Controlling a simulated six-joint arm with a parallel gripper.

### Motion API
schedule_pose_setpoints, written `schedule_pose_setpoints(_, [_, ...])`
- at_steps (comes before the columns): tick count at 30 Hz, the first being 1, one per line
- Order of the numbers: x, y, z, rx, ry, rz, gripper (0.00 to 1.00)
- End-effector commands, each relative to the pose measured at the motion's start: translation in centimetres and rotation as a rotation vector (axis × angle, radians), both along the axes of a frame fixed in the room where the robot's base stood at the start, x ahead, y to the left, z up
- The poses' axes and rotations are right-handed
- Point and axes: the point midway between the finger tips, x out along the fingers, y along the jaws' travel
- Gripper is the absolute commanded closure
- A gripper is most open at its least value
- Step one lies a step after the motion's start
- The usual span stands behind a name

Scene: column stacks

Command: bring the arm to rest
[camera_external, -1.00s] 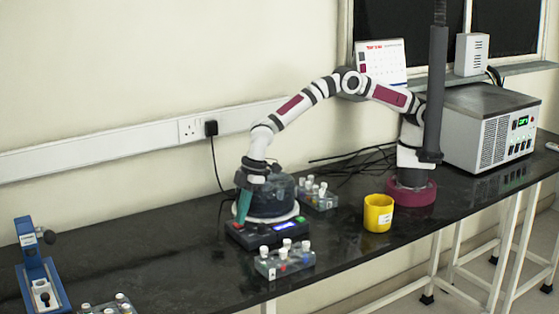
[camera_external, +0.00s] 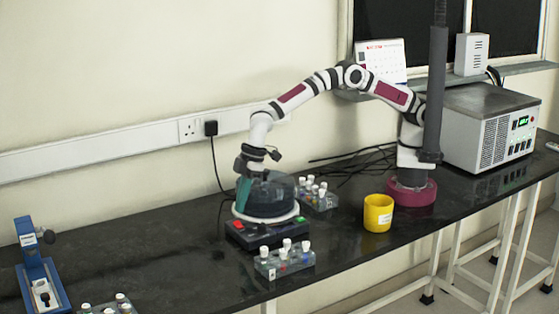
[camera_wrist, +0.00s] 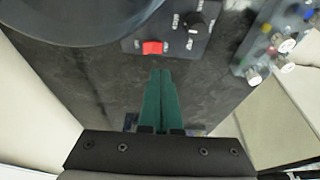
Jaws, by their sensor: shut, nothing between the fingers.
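My gripper (camera_external: 242,190) hangs at the left side of the clear-domed device (camera_external: 270,198), its teal fingers partly overlapped by the dome in the external view. In the wrist view my gripper (camera_wrist: 160,75) has its two teal fingers pressed together with nothing between them. The fingertips are near the device's front panel, which carries a red switch (camera_wrist: 153,47) and a black knob (camera_wrist: 195,22). The arm arches from its base at the right across to the device.
A tube rack (camera_external: 284,263) stands in front of the device, another (camera_external: 318,195) behind it to the right. A yellow cup (camera_external: 378,213) stands near my base. A blue instrument (camera_external: 38,270) and a third rack (camera_external: 108,306) are at the left. The black bench (camera_external: 150,240) between is clear.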

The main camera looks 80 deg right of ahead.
Motion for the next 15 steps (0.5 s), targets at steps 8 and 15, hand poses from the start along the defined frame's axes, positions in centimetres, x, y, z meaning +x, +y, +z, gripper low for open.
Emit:
schedule_pose_setpoints(8, [-0.04, -0.01, 0.62, 0.0, 0.001, 0.0, 1.0])
schedule_pose_setpoints(15, [-0.02, -0.14, 0.72, -0.001, 0.002, -0.003, 1.0])
